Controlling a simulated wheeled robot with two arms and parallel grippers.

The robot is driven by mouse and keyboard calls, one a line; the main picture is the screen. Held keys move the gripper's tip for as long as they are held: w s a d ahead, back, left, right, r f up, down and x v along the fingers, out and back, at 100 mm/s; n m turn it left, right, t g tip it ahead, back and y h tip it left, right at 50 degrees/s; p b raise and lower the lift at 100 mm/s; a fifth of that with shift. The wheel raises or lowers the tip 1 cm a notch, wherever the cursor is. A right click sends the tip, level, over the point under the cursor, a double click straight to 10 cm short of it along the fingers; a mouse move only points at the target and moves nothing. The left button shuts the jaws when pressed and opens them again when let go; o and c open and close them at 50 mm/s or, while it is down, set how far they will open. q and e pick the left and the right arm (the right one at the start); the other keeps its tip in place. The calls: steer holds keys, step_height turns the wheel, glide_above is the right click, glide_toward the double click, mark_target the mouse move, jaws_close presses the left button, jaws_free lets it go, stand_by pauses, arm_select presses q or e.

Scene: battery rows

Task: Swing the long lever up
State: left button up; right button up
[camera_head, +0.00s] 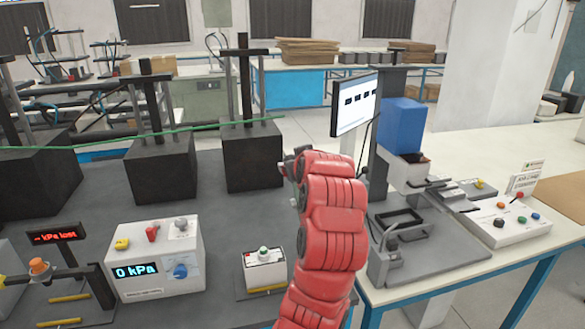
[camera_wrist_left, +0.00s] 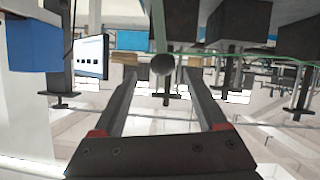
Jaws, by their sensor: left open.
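I see a gap on each side and no clear contact. In the head view my red left arm rises from the bottom centre and hides the lever and most of the gripper. My right gripper is in neither view.
Black blocks with posts (camera_head: 251,158) stand behind on the grey bench. A white box reading 0 kPa (camera_head: 155,255) and a small green-button box (camera_head: 264,270) are left of my arm.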

arm_select(q)
steer(key=b+v, duration=0.1)
steer(key=v, duration=0.7)
steer(key=shift+d, duration=0.1)
